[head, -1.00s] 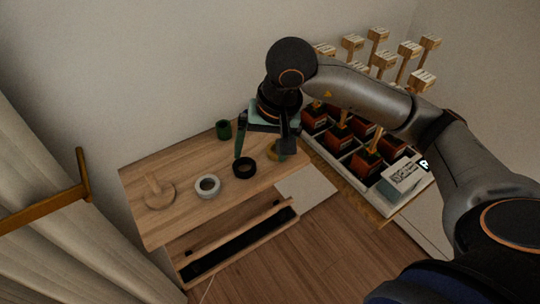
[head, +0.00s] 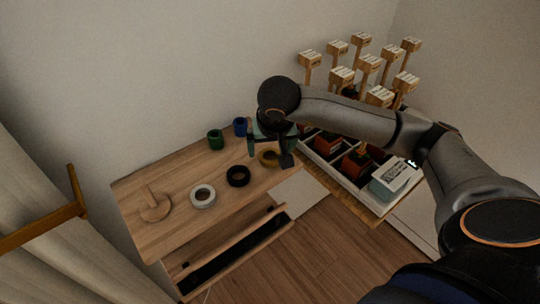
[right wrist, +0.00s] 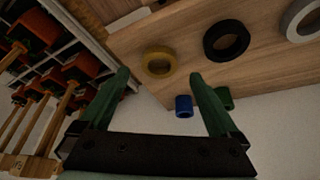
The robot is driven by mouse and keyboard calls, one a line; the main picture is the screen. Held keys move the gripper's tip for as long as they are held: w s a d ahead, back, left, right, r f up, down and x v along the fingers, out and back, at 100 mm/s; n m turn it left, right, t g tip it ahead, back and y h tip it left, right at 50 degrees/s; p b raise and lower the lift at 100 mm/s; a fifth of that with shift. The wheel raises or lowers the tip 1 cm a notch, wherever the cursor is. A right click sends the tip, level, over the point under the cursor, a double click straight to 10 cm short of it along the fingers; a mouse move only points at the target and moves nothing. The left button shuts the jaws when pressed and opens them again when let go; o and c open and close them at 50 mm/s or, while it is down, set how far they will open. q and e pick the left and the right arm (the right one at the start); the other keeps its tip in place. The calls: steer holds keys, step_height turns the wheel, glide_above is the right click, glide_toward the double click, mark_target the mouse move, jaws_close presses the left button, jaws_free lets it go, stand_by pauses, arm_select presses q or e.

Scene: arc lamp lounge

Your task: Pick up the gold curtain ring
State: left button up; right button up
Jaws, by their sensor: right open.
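The gold curtain ring (head: 264,160) lies flat on the wooden table top (head: 221,170), near its right end. In the head view it is partly hidden by my right gripper (head: 269,154). In the right wrist view the whole gold ring (right wrist: 146,62) shows just beyond and between the fingertips. My right gripper (right wrist: 159,76) is open and empty, with green fingers, over the ring; I cannot tell the exact height. My left gripper is not in view.
A black ring (head: 238,184) and a white ring (head: 203,204) lie left of the gold one. A green cup (head: 215,145) and a blue cup (head: 240,132) stand behind. A wooden peg stand (head: 155,213) is at left. A drawer (head: 188,265) hangs open below.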

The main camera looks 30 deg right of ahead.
mark_target(270, 158)
steer(key=shift+x, duration=1.9)
steer(key=shift+s, duration=0.1)
steer(key=c, duration=1.4)
steer(key=shift+r, duration=0.15)
